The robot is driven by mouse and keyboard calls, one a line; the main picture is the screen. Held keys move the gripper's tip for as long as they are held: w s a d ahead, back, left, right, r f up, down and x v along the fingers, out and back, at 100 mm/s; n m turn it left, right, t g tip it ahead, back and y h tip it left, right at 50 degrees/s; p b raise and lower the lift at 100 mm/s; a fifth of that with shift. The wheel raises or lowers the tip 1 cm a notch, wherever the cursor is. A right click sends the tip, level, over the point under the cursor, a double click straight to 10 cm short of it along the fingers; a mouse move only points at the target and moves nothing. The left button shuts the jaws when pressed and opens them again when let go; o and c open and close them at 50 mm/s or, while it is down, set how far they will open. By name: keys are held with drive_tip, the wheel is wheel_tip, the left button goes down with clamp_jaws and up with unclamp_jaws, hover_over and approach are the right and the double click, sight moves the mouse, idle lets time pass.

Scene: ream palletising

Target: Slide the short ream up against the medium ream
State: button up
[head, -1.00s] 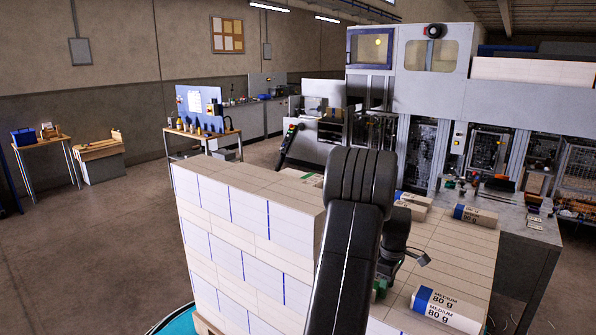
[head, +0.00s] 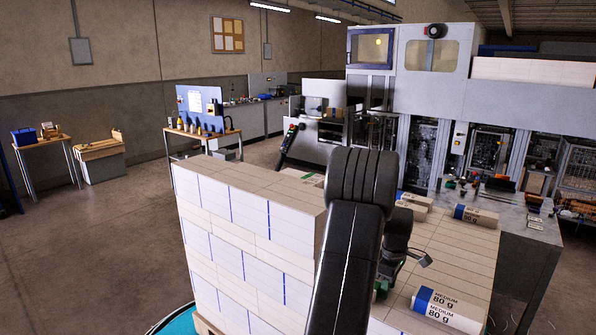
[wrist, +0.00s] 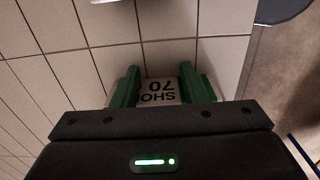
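The short ream (wrist: 159,91), a white pack with a partly hidden "SHO… 70" label, lies between the green fingers of my gripper (wrist: 160,86) in the wrist view. The fingers flank it with no visible gap, and it lies on the pale tiled surface. In the head view, only a green bit of my gripper (head: 381,288) shows beside my arm, and the short ream is hidden. A medium ream (head: 447,307), white with a blue end and "MEDIUM 80 g" label, lies to the right of my gripper on the stacked load (head: 455,258).
Another blue-ended ream (head: 476,216) and a pair of reams (head: 410,204) lie farther back. A taller stack (head: 250,210) rises left of my arm. A grey table (head: 515,232) stands at right. A pale object (wrist: 112,1) is cut off at the wrist view's top.

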drive_tip(key=shift+r, duration=0.1)
drive_tip(key=shift+r+p, duration=1.05)
drive_tip(key=shift+r, duration=0.4)
drive_tip(key=r, duration=0.1)
drive_tip(key=s+d+r+p, duration=0.1)
drive_tip(key=r+p, duration=0.1)
drive_tip(key=r, duration=0.1)
drive_tip(key=shift+s+d, duration=0.15)
drive_tip(key=shift+d, duration=0.2)
drive_tip(key=shift+a+p, duration=0.1)
drive_tip(key=shift+p, duration=0.2)
